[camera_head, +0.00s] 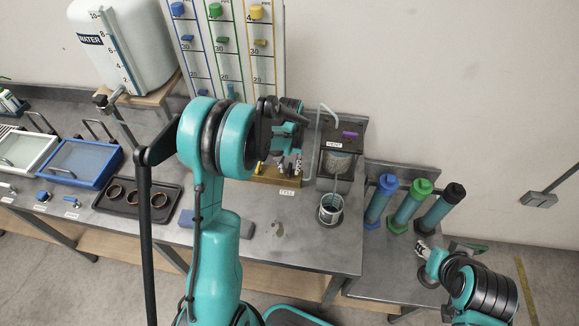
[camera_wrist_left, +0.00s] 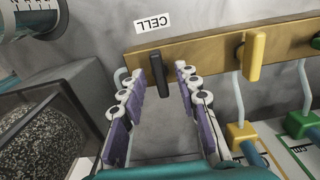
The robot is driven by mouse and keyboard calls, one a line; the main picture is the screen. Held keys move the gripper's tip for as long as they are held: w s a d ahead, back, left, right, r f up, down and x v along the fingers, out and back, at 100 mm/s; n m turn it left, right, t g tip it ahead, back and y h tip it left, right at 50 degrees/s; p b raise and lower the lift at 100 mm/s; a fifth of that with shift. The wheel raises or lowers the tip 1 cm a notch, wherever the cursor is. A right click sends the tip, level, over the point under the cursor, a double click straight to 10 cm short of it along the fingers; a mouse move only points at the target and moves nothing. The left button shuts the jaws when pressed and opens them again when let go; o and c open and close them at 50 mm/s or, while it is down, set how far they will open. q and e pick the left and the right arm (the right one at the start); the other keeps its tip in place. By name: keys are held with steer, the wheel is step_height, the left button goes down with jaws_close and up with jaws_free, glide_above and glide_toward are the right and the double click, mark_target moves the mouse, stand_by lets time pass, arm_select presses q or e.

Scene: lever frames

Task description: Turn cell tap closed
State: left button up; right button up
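The cell tap (camera_wrist_left: 160,76) is a black lever on a brass bar (camera_wrist_left: 205,45), beside the upside-down CELL label (camera_wrist_left: 167,22) in the left wrist view. My left gripper (camera_wrist_left: 161,85) is open, with a finger on each side of the black lever. A gap shows between the lever and each finger. In the head view my left gripper (camera_head: 287,150) is over the bar, and my arm hides most of the lever area; the CELL label (camera_head: 287,193) shows below it.
A yellow lever (camera_wrist_left: 255,58) sits on the same bar beside the cell tap. The VENT box (camera_head: 340,145) and a metal cup (camera_head: 331,208) stand close on the right. Blue, green and black cylinders (camera_head: 408,203) stand farther right. A dark tray with rings (camera_head: 170,207) lies left.

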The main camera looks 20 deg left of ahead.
arm_select(q)
steer(key=shift+c, duration=0.3)
jaws_close()
steer(key=m+b, duration=0.1)
steer(key=m, duration=0.2)
steer(key=m+b, duration=0.1)
steer(key=m, duration=0.2)
steer(key=shift+m, duration=0.3)
steer(key=m+b, duration=0.1)
steer(key=m, duration=0.4)
steer(key=shift+m, duration=0.3)
steer(key=m, duration=0.5)
steer(key=shift+b, duration=0.4)
steer(key=shift+m, duration=0.4)
